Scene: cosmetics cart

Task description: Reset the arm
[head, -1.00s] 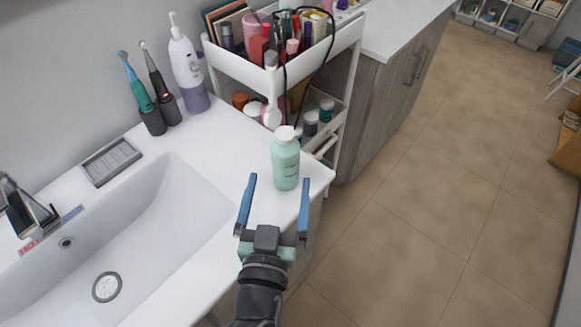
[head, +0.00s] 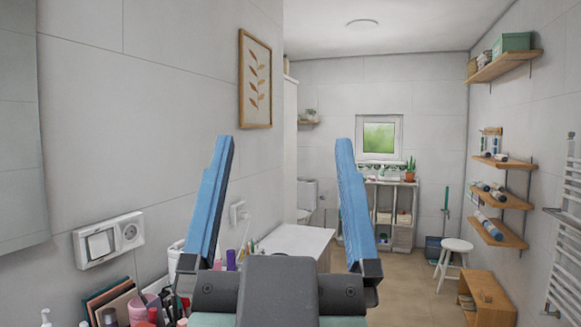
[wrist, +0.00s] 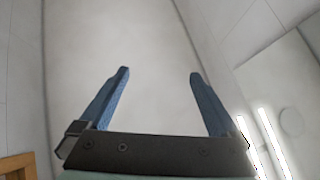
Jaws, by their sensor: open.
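My gripper (head: 280,160) is raised close in front of the head camera. Its two blue fingers stand wide apart and point up, with nothing between them. In the wrist view my gripper (wrist: 158,85) is also open and empty, with the ceiling (wrist: 150,40) behind it. The cart's cosmetics (head: 140,305) show at the lower left of the head view, partly hidden behind my gripper. The green pump bottle and the sink are not in view now.
A wall socket and switch plate (head: 108,240) is on the left wall. A white counter top (head: 297,243) lies beyond my gripper. Farther off are a white stool (head: 456,246), a wooden bench (head: 486,298) and wall shelves (head: 500,205) on the right. Tan floor (head: 405,285) is open between.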

